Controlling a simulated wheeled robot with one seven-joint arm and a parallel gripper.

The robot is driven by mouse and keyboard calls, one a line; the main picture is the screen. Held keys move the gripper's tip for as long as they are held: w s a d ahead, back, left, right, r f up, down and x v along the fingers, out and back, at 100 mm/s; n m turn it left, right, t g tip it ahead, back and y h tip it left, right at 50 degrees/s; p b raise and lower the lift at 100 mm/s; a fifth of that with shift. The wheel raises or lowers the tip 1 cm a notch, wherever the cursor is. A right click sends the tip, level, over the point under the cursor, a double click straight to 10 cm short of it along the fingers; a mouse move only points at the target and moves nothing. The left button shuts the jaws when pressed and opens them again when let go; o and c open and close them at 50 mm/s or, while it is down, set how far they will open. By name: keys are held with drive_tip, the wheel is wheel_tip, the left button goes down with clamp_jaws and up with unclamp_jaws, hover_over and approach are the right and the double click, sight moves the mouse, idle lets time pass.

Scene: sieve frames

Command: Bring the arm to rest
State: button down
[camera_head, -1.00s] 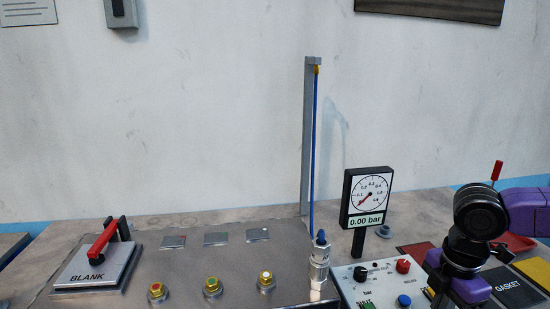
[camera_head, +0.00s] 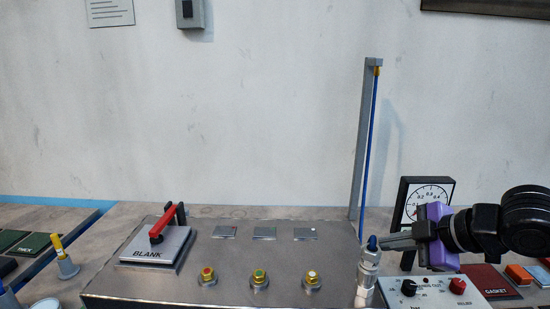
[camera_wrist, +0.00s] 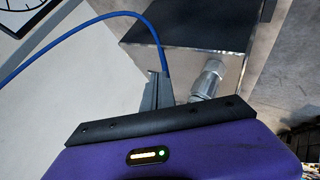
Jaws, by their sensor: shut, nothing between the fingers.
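My arm comes in from the right in the head view. My gripper (camera_head: 385,243), with a purple body and grey fingers, points left and is shut and empty. Its fingertips appear close beside the metal coupling (camera_head: 368,270) with a blue top; I cannot tell whether they touch. In the wrist view the shut fingers (camera_wrist: 158,90) show beyond the dark bar of the gripper, and the coupling (camera_wrist: 208,80) is just right of them. The gripper covers part of the pressure gauge (camera_head: 412,198).
A steel box (camera_head: 190,285) carries a BLANK plate (camera_head: 160,247) with a red handle and several fittings. A control box (camera_head: 425,288) and a red GASKET tile (camera_head: 485,278) lie under my arm.

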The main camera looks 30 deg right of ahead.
drive_tip(key=w+a+r+t+y, duration=0.2)
drive_tip(key=w+a+r+t, duration=0.2)
drive_tip(key=a+r, duration=0.3)
drive_tip(key=w+a+r+t+y, duration=0.3)
drive_tip(key=w+a+r, duration=0.15)
drive_tip(key=r, duration=0.55)
drive_tip(key=s+a+r+m+t+h, duration=0.2)
drive_tip(key=s+r+m+t, duration=0.3)
drive_tip(key=r+m+t, duration=0.35)
drive_tip(key=s+f+m+g+h, duration=0.25)
drive_tip(key=f+m+h, duration=0.2)
drive_tip(key=f, duration=0.25)
drive_tip(key=s+a+f+m+g+h, duration=0.1)
drive_tip(key=s+f+m+h, duration=0.35)
drive_tip(key=f, duration=0.25)
drive_tip(key=s+f+m+g+h, duration=0.1)
drive_tip(key=s+f+m+h, duration=0.2)
drive_tip(key=f+h, duration=0.3)
drive_tip(key=s+a+f+n+g+y, duration=0.3)
drive_tip(key=s+a+f+n+y, duration=0.1)
drive_tip(key=s+f, duration=0.6)
drive_tip(key=s+a+f+n+g+y, duration=0.3)
drive_tip(key=s+a+f+n+y, duration=0.2)
drive_tip(key=s+f, duration=0.6)
drive_tip(key=shift+a+f+y, duration=0.25)
drive_tip(key=shift+a+y, duration=0.75)
drive_tip(key=shift+y, duration=0.1)
